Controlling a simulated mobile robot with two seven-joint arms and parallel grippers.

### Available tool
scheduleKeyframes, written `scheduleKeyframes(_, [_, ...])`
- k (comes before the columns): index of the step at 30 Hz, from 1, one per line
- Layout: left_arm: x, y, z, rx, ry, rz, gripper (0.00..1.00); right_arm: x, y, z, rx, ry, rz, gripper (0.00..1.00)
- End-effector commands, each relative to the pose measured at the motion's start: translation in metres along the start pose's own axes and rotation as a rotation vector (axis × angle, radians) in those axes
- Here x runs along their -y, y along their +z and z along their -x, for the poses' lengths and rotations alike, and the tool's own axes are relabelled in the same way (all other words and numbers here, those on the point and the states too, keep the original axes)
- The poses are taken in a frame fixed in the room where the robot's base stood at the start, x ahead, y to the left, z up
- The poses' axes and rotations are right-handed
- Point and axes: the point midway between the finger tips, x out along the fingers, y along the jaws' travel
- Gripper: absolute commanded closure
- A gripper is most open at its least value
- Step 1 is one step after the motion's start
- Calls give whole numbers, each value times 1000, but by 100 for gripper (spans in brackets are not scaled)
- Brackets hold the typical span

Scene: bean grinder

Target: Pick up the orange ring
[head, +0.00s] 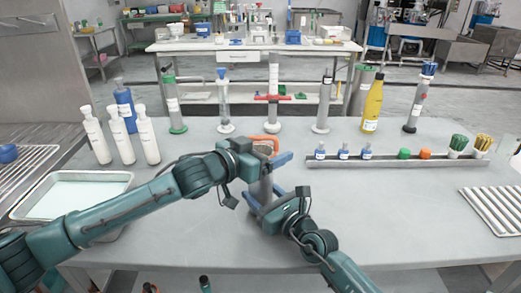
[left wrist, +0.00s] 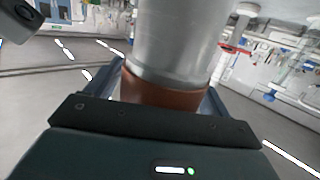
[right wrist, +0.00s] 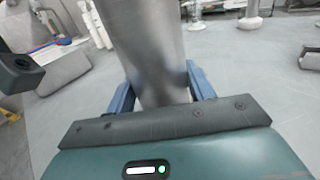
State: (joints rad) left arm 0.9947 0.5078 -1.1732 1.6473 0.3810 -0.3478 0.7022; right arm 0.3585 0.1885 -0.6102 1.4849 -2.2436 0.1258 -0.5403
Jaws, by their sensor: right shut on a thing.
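The orange ring (head: 265,138) shows at the top of an upright grey metal cylinder (head: 266,188) near the table's middle, partly hidden by my left gripper. My left gripper (head: 282,160) is at the cylinder's upper part, just below the ring, with its fingers open on either side. In the left wrist view, a brown band (left wrist: 165,92) lies between the fingers, against a metal cylinder (left wrist: 178,40); I cannot tell whether this band is the ring. My right gripper (head: 272,205) is shut on the cylinder's lower part, which also shows in the right wrist view (right wrist: 150,45).
White bottles (head: 121,135) and a white tray (head: 70,195) stand on the left. A long rack (head: 385,162) with small bottles and a ribbed tray (head: 495,208) lie on the right. Several tall cylinders and a yellow bottle (head: 373,105) line the back edge. The front right is clear.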

Motion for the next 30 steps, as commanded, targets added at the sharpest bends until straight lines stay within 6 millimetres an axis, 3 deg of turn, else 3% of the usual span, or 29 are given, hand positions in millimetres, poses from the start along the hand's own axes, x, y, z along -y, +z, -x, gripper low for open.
scheduleKeyframes(14, [0, 0, 0, 0, 0, 0, 58, 0, 0, 0, -1, 0, 0, 78])
scheduleKeyframes(23, [0, -7, 1, -3, 1, 0, 58, 0, 0, 0, -1, 0, 0, 78])
scheduleKeyframes(30, [0, -53, 8, -8, 1, -3, 58, 0, -1, 0, -2, 0, 0, 78])
